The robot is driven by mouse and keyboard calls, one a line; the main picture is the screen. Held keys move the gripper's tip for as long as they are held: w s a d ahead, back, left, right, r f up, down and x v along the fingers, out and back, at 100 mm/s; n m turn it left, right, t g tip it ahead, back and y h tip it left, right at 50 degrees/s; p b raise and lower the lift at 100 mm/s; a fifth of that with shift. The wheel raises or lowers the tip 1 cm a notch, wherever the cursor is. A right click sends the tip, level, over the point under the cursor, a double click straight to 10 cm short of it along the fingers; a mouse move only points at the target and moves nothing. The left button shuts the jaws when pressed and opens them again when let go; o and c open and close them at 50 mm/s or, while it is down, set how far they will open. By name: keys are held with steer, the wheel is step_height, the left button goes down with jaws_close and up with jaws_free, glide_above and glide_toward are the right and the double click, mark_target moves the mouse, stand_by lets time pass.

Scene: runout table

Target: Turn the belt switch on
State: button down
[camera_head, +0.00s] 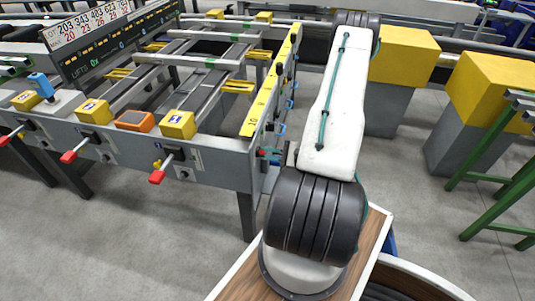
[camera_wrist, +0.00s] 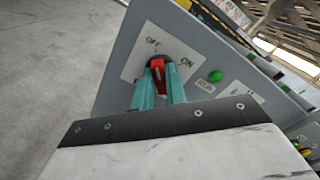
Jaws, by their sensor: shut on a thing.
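In the wrist view, the belt switch is a red knob (camera_wrist: 158,72) on a dark round base, set on a white label plate marked OFF and ON on a grey panel. OFF is printed above the knob and ON to its upper right. The knob's upper end lies closer to OFF. My gripper (camera_wrist: 160,82) has its two teal fingers on either side of the knob, shut on it. The fingers hide the knob's lower sides.
A green button (camera_wrist: 215,77) with a small label sits right of the switch. In the head view, red-handled levers (camera_head: 157,176) stick out of the front frame. Yellow-topped blocks (camera_head: 402,55) and a green stand (camera_head: 497,150) stand to the right. Open floor lies in front.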

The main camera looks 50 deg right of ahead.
steer(key=shift+m, duration=0.3)
steer(key=m, duration=0.4)
steer(key=shift+d+m, duration=0.15)
steer(key=shift+m, duration=3.1)
steer(key=shift+d+m, duration=0.1)
steer(key=shift+m, duration=3.15)
steer(key=c, duration=1.4)
jaws_free()
steer(key=shift+c, duration=0.2)
